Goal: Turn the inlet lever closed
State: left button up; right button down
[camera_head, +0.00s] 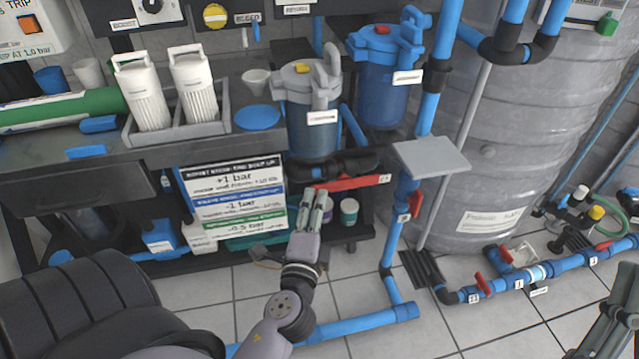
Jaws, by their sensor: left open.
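A long red lever (346,183) lies nearly level below the grey-topped filter housing (311,130), on a dark valve body (345,164). A small white tag sits at its right end. I cannot read a tag that names the inlet lever. My left gripper (315,195) reaches up from below, open, with its fingertips at the left end of this red lever. Whether they touch it I cannot tell. A grey part at the lower right edge (612,318) seems to belong to my right arm; its fingers cannot be made out.
A blue-topped filter housing (382,80) stands behind right. A vertical blue pipe (396,240) with a smaller red lever (416,204) runs right of the gripper. A grey plate (430,157) juts out there. A large grey tank (500,130) fills the right. A sign (232,197) hangs left.

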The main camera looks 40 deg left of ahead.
aim_at(345, 185)
pick_arm(q)
jog(key=shift+x, duration=3.05)
pick_arm(e)
jog(key=shift+w+a+f+g+h, duration=0.1)
jog(key=shift+w+f+g+h, duration=0.4)
jog(key=shift+w+f+g, duration=0.45)
pick_arm(q)
jog(key=shift+c, duration=0.2)
pick_arm(e)
jog(key=shift+f, duration=0.15)
pick_arm(q)
grip_shut()
jog(key=shift+f, duration=0.1)
